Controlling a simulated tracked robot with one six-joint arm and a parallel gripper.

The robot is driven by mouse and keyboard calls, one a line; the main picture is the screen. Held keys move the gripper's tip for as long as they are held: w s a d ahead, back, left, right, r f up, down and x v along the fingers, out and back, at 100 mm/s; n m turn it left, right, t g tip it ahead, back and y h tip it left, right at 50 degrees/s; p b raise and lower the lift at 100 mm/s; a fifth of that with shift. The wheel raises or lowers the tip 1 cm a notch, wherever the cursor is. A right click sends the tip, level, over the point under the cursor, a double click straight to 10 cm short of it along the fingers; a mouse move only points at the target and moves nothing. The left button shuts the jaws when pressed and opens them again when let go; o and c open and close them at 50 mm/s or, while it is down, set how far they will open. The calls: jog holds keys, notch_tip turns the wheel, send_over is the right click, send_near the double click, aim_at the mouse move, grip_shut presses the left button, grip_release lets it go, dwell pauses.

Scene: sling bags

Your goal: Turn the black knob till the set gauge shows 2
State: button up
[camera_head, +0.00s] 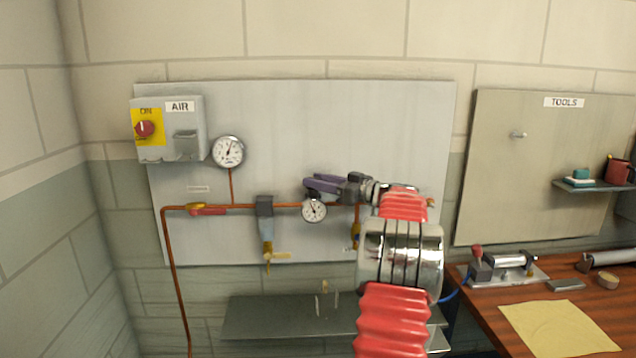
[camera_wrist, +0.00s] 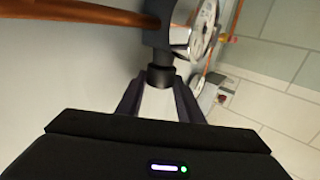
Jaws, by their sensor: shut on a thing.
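The black knob (camera_wrist: 160,76) shows in the wrist view between the fingers of my gripper (camera_wrist: 160,98), which is shut on it. In the head view my gripper (camera_head: 322,184) reaches in from the right, just above the small set gauge (camera_head: 314,210); it and the wrist hide the knob there. The set gauge has a white round face and a dark needle, but its reading is too small to tell. In the wrist view a gauge (camera_wrist: 205,28) is seen steeply from the side, and its face cannot be read.
A larger gauge (camera_head: 228,151) stands above the copper pipe (camera_head: 285,205) at left. The AIR box (camera_head: 182,141) has a red switch. A filter (camera_head: 266,220) hangs left of the set gauge. A grey shelf (camera_head: 260,318) lies below; a wooden bench (camera_head: 500,310) stands right.

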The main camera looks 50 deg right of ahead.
jog(key=shift+w+d+r+n+g+y, duration=0.15)
jog(key=shift+n+y, duration=0.55)
jog(key=shift+y, duration=0.4)
jog(key=shift+w+d+r+n+g+y, duration=0.15)
jog(key=shift+n+y, duration=0.55)
jog(key=shift+y, duration=0.4)
jog(key=shift+s+a+f+n+g+y, duration=0.1)
jog(key=shift+n+g+y, duration=0.35)
jog(key=shift+y, duration=0.25)
